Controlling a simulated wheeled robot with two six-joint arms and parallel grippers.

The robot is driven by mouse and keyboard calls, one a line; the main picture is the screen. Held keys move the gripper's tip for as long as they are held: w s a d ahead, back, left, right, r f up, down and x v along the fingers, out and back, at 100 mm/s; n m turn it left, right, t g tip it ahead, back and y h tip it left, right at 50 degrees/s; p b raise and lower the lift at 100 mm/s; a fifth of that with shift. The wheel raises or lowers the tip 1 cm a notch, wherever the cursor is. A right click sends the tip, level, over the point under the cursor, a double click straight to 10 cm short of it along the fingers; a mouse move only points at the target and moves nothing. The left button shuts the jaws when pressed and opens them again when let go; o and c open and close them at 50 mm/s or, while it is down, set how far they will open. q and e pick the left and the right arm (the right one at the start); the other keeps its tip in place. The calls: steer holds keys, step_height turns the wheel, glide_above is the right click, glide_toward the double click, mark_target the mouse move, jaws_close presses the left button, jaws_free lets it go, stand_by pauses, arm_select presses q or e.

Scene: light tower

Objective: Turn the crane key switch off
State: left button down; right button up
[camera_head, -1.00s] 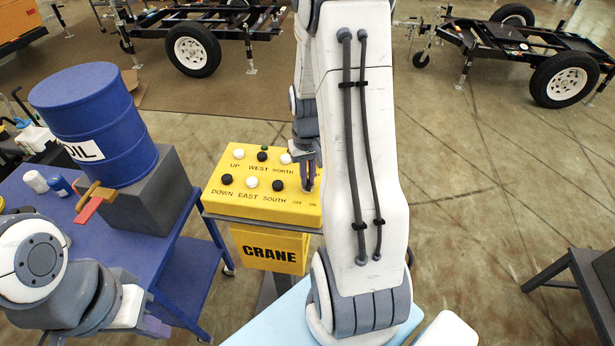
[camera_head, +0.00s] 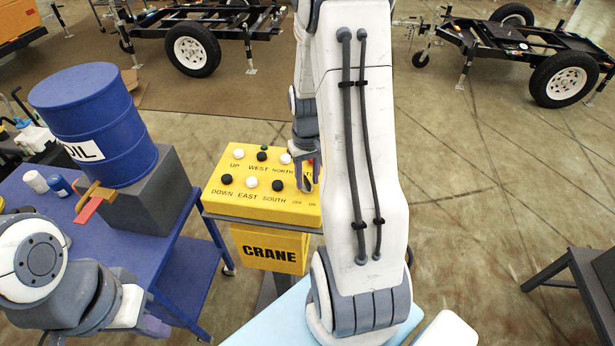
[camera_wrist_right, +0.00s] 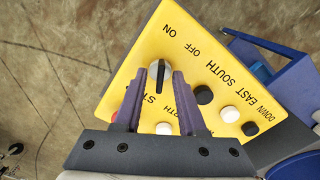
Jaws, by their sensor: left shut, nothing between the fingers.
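The yellow crane control box (camera_head: 225,200) stands left of my right arm. In the right wrist view, its key switch (camera_wrist_right: 160,76) is a round grey knob with a dark bar, near the OFF and ON labels. The bar runs roughly upright in that view; which label it points to is unclear. My right gripper (camera_wrist_right: 160,80) is open, with one purple finger on each side of the knob; I cannot tell whether they touch it. In the head view, my right gripper (camera_head: 306,172) partly hides the box's right side and the switch. My left gripper (camera_head: 150,324) is shut and empty at lower left.
Black and white push buttons (camera_head: 278,185) sit on the box beside the switch. A blue table (camera_head: 95,230) on the left bears a blue oil barrel (camera_head: 95,120) on a grey block. A dark table (camera_head: 580,290) stands at right. Trailers stand behind.

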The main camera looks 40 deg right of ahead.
mark_target(307, 180)
step_height(307, 180, up, 10)
steer(key=b, duration=0.1)
steer(key=shift+r, duration=0.2)
stand_by(0.3)
stand_by(0.4)
steer(key=s+a+n+b, duration=0.1)
steer(key=s+a+n, duration=0.15)
steer(key=a, duration=0.75)
steer(key=s+a+n, duration=0.1)
steer(key=a+n, duration=0.2)
steer(key=a, duration=0.8)
steer(key=s+a+n+y, duration=0.1)
steer(key=s+a+n, duration=0.4)
steer(key=s+a, duration=0.5)
steer(key=shift+s+f+b, duration=0.3)
steer(key=shift+s+b, duration=0.05)
steer(key=shift+s, duration=0.85)
steer(key=shift+n, duration=0.25)
